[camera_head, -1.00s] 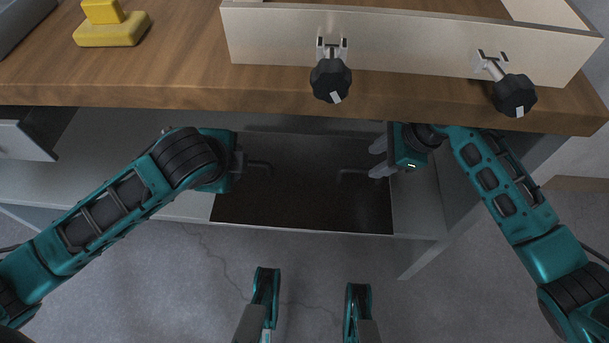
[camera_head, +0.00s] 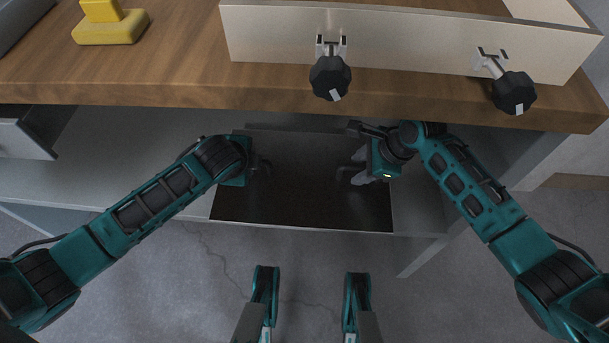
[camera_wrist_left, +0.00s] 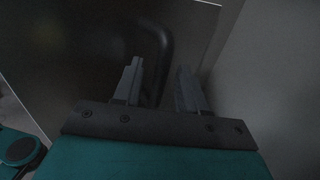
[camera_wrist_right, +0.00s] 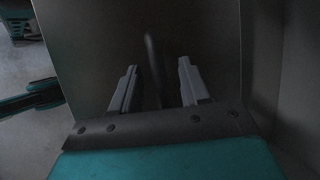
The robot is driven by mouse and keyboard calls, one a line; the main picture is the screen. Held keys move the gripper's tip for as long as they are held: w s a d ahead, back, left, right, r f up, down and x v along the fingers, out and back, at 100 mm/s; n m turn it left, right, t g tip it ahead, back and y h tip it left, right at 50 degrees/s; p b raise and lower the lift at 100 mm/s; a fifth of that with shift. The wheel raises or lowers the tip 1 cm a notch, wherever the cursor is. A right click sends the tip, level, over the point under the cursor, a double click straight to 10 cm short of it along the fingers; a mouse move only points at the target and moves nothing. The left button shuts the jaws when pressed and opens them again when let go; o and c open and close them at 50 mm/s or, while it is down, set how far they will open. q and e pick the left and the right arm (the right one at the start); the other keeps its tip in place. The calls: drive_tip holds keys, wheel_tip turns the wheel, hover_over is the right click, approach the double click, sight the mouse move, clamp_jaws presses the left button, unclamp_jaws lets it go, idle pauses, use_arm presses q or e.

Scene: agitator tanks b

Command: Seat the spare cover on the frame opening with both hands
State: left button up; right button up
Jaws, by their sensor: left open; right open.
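The spare cover, a dark flat panel (camera_head: 305,205), lies on the shelf under the bench and has two dark bar handles. My left gripper (camera_head: 262,167) is open at the left handle, partly hidden by its own wrist. In the left wrist view the bent handle (camera_wrist_left: 163,45) stands between the open fingers. My right gripper (camera_head: 358,167) is open at the right handle. In the right wrist view that handle (camera_wrist_right: 152,55) stands between the open fingers. Contact cannot be told. The pale frame (camera_head: 420,40) is on the bench top, its opening partly out of view.
Two black clamp knobs (camera_head: 330,77) and (camera_head: 514,93) are on the frame's front side. The wooden bench top (camera_head: 170,85) overhangs the shelf (camera_head: 90,180) closely above my grippers. A yellow block (camera_head: 110,28) stands at the back left. Bare floor lies in front.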

use_arm(q)
drive_tip(key=shift+w+f, duration=0.3)
drive_tip(key=shift+f, duration=0.2)
use_arm(e)
drive_tip(key=shift+a+f, duration=0.1)
drive_tip(key=shift+f, duration=0.25)
use_arm(q)
clamp_jaws()
use_arm(e)
clamp_jaws()
idle(0.5)
use_arm(q)
drive_tip(key=shift+w+r, duration=0.1)
drive_tip(key=shift+r, duration=0.1)
use_arm(e)
drive_tip(key=shift+w+r, duration=0.15)
drive_tip(key=shift+r, duration=0.05)
